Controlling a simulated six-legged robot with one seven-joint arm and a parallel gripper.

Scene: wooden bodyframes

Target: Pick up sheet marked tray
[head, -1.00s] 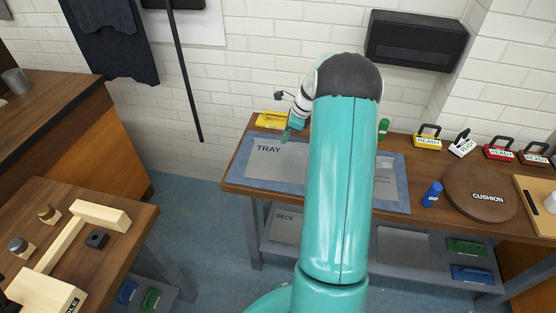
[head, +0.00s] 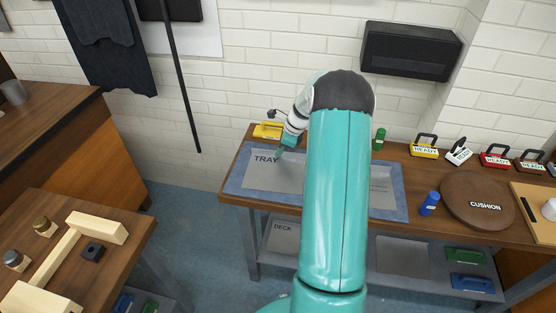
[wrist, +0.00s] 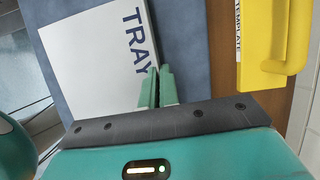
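The sheet marked TRAY (head: 270,177) lies flat on a blue mat (head: 389,187) on the wooden bench, its right part hidden behind my arm. In the wrist view the white sheet (wrist: 95,65) shows its TRAY lettering along the right edge. My gripper (head: 283,151) is over the sheet's upper edge, near the lettering. In the wrist view my gripper's fingers (wrist: 157,87) are close together beside the Y, at the sheet's edge. I cannot tell whether they touch the sheet, and no held thing shows.
A yellow block marked TEMPLATE (wrist: 262,45) stands close to the gripper, behind the mat. A green cylinder (head: 379,138), a blue cylinder (head: 429,203) and the round CUSHION (head: 477,199) are to the right. A DECK sheet (head: 284,237) lies on the shelf below.

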